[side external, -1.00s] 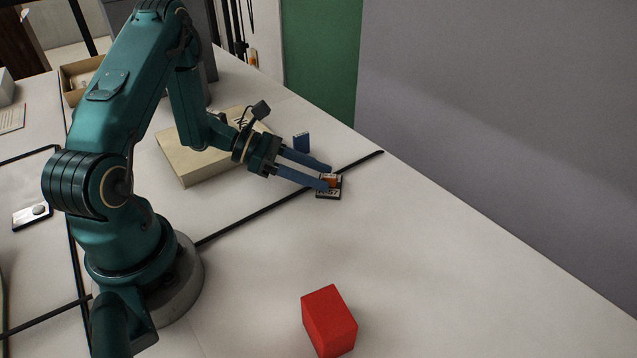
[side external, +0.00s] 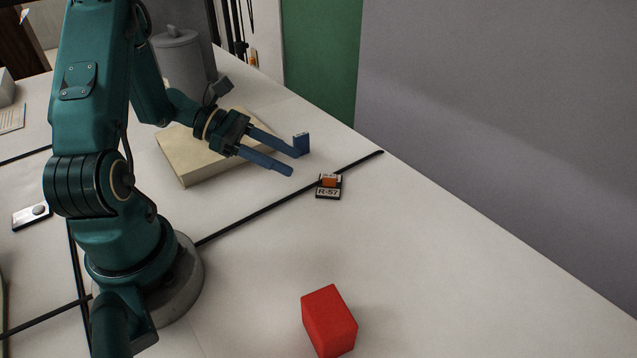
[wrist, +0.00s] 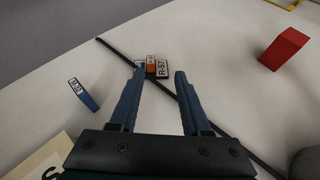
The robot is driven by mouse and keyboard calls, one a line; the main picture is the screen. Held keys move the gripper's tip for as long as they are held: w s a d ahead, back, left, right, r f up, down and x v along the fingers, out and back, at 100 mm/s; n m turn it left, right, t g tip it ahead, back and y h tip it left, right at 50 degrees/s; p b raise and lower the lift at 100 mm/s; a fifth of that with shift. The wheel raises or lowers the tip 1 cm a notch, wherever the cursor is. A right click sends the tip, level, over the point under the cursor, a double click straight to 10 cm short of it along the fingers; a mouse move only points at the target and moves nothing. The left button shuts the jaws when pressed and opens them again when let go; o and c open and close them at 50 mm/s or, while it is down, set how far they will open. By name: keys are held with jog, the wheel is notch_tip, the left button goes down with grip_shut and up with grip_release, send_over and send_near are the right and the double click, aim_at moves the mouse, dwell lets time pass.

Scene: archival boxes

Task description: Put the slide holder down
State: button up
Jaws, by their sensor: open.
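A small orange slide holder (side external: 329,183) with a white label stands on the table, at a black-edged plate (side external: 328,194) reading R-57. In the wrist view the orange holder (wrist: 151,60) is beside the plate (wrist: 163,68), ahead of my fingertips. I cannot tell whether it rests on the plate or just behind it. My gripper (side external: 294,162) is open and empty, back toward the arm from the holder and apart from it. Its two blue fingers (wrist: 160,74) are spread wide in the wrist view.
A blue labelled piece (wrist: 83,95) stands left of my fingers in the wrist view. A tan flat box (side external: 190,160) lies under my wrist. A black strip (side external: 245,218) crosses the table. A red block (side external: 329,321) stands at the front; the table between is clear.

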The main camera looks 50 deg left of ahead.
jog(key=s+d+r+m+g+y, duration=0.1)
jog(key=s+d+r+m+g, duration=0.3)
jog(key=m, duration=0.3)
jog(key=s+d+r+m+g+y, duration=0.2)
jog(key=d+m+g, duration=0.1)
jog(key=d+m, duration=0.3)
jog(key=s+r+m+t+y, duration=0.4)
jog(key=m+y, duration=0.3)
jog(key=m, duration=0.5)
jog(key=shift+s+d+r+m, duration=0.2)
jog(key=shift+s+r+m, duration=0.1)
jog(key=shift+s+r, duration=0.35)
